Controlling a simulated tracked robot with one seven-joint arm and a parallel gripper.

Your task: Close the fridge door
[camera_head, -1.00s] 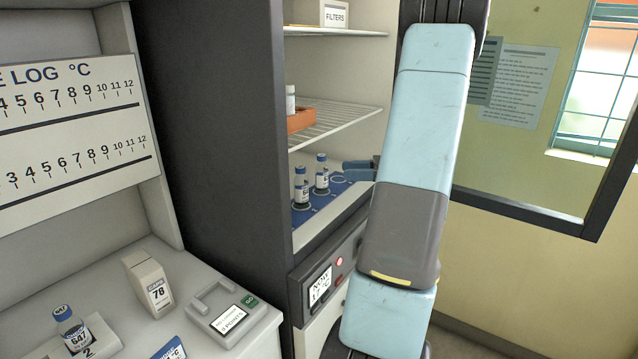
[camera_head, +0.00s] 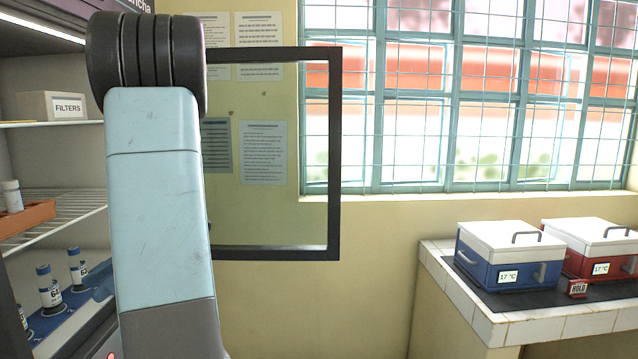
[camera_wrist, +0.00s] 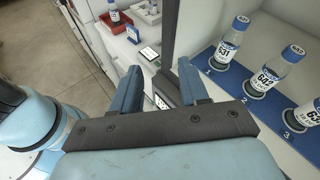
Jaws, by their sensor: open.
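The fridge door (camera_head: 333,150), a dark frame around a clear pane, stands open in the head view, to the right of the fridge interior. My arm hides its hinge side. The fridge (camera_head: 60,155) is open at the left, with wire shelves inside.
On the fridge shelves are a FILTERS box (camera_head: 52,105) and an orange tray (camera_head: 25,218) with a bottle. A blue cooler (camera_head: 508,255) and a red cooler (camera_head: 600,250) stand on a tiled counter (camera_head: 540,332) at the right. The wall between door and counter is bare.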

